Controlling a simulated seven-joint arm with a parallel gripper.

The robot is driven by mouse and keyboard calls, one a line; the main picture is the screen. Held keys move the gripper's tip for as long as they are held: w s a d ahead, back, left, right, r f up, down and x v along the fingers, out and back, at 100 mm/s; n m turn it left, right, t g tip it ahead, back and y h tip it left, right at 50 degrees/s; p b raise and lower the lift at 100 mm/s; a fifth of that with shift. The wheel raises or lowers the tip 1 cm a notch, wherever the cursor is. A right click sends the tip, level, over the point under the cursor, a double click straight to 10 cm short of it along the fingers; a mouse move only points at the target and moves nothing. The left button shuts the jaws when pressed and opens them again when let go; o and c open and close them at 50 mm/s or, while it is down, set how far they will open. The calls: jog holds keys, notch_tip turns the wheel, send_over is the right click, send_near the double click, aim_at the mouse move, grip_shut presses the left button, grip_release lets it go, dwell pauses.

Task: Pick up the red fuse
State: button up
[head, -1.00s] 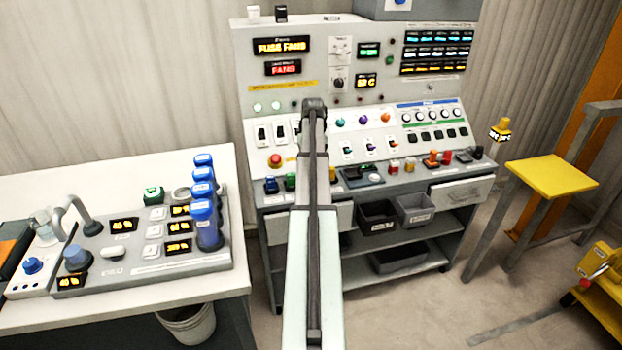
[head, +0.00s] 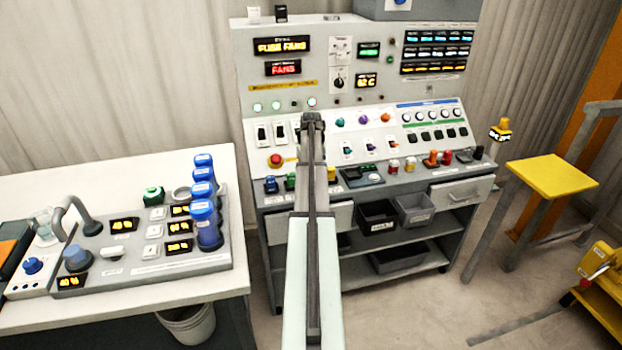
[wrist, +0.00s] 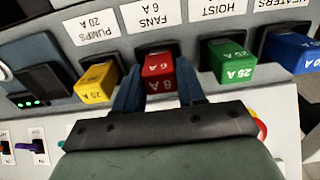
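The red fuse (wrist: 159,72), marked 6 A, sits upright in its socket under the FANS 6 A label in the wrist view. My gripper (wrist: 158,88) straddles it, with one dark blue finger on its left and one on its right. The fingers look spread; whether either touches the fuse is hard to tell. In the head view my arm hides the red fuse, and the fingers of my gripper are not clearly visible there.
A yellow fuse (wrist: 97,82) stands close left of the red one. A green fuse (wrist: 229,62) and a blue fuse (wrist: 291,53) stand to the right. A red button (head: 275,160) is on the sloped panel. Grey bins (head: 414,208) hang below the ledge.

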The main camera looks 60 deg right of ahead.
jog(key=c, duration=0.6)
jog(key=shift+o, duration=0.2)
jog(key=shift+r, duration=0.15)
